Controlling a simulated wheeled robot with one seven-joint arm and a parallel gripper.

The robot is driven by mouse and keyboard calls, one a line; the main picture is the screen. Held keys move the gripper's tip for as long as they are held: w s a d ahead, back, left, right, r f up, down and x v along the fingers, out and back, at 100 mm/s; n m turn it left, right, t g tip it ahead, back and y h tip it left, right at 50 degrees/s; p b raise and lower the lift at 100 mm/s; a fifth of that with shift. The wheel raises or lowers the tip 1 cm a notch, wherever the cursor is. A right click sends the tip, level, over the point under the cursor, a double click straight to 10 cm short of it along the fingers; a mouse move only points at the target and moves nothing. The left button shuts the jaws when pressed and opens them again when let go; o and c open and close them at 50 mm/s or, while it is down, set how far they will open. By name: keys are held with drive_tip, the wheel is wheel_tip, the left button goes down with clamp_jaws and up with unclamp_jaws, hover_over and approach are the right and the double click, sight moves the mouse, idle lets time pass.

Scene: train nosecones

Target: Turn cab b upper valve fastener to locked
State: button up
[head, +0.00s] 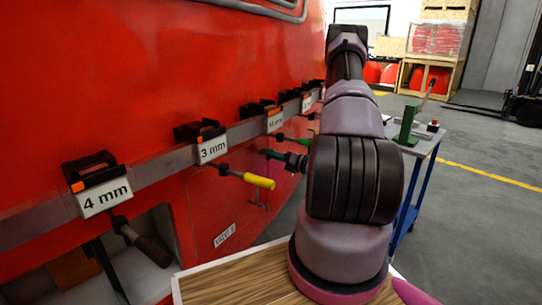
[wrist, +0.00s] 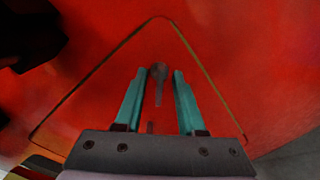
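In the wrist view, a small grey fastener (wrist: 159,72) with a round head and a narrow stem or lever pointing down sits on the red panel, inside a triangular outline with a rounded top. My gripper (wrist: 157,73) has two teal fingers, apart, one on each side of the fastener. I see gaps between the fastener and both fingers; whether the fingertips reach the panel I cannot tell. In the head view, my gripper (head: 272,154) is small and partly hidden by my arm, close to the red train side. The fastener cannot be made out there.
Tool holders labelled 4 mm (head: 104,197) and 3 mm (head: 212,149) line a grey rail on the red train side. A yellow-ended handle (head: 259,181) sticks out below them. A blue-legged table (head: 421,147) stands right of my arm. Grey floor is open beyond.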

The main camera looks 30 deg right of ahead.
drive_tip(key=shift+c, duration=0.3)
clamp_jaws()
drive_tip(key=shift+m, duration=0.3)
drive_tip(key=m, duration=0.3)
drive_tip(key=shift+m, duration=0.3)
drive_tip(key=shift+f+m, duration=0.1)
drive_tip(key=shift+m, duration=2.4)
drive_tip(key=shift+o, duration=0.3)
unclamp_jaws()
